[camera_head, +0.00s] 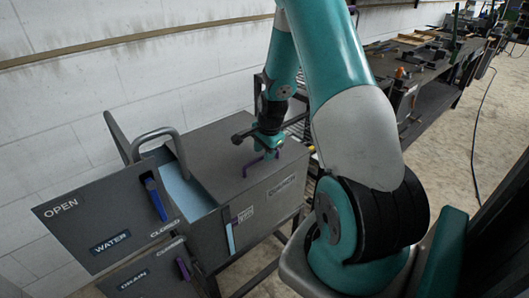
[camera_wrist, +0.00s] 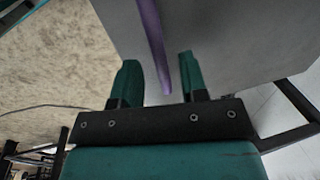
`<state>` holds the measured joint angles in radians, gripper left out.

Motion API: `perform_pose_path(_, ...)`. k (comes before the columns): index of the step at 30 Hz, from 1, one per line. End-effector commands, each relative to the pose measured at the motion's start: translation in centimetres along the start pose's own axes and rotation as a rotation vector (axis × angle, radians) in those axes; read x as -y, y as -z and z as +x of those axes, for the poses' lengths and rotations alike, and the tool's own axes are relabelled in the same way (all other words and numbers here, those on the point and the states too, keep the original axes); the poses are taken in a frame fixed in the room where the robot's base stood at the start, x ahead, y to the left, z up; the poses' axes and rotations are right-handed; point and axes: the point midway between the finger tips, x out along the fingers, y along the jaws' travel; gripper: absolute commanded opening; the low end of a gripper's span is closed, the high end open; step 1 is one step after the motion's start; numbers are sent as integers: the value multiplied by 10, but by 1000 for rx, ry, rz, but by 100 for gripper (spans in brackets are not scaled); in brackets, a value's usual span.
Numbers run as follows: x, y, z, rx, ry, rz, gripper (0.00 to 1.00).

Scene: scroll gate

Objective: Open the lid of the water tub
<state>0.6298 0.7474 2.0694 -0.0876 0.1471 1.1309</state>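The grey water tub (camera_head: 213,240) stands against the white wall in the head view. Its flat grey lid (camera_head: 222,160) lies level over the right part of the top. A pale blue strip (camera_head: 180,190) shows at its left. A thin purple handle (camera_head: 247,171) stands on the lid. My gripper (camera_head: 266,153) is above the lid, at the handle. In the wrist view my two green fingers (camera_wrist: 160,72) are apart, and the purple handle (camera_wrist: 153,45) runs between them with gaps visible on both sides. The head view does not show the fingertips clearly.
A panel marked OPEN, WATER and CLOSED (camera_head: 75,212) with a blue lever (camera_head: 155,198) stands at the tub's left. A drain panel (camera_head: 140,278) with a purple lever sits below. A curved grey pipe (camera_head: 160,134) rises behind. A cluttered workbench (camera_head: 425,75) stands right.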

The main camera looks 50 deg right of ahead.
Motion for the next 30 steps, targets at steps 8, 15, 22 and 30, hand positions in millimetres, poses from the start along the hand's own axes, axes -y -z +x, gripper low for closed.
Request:
perform_pose_path(8, 0, 0, 11, 0, 0, 0, 40)
perform_pose_path(15, 0, 0, 11, 0, 0, 0, 22)
perform_pose_path(22, 0, 0, 11, 0, -1, 0, 0)
perform_pose_path(30, 7, -3, -5, 1, -31, -6, 0)
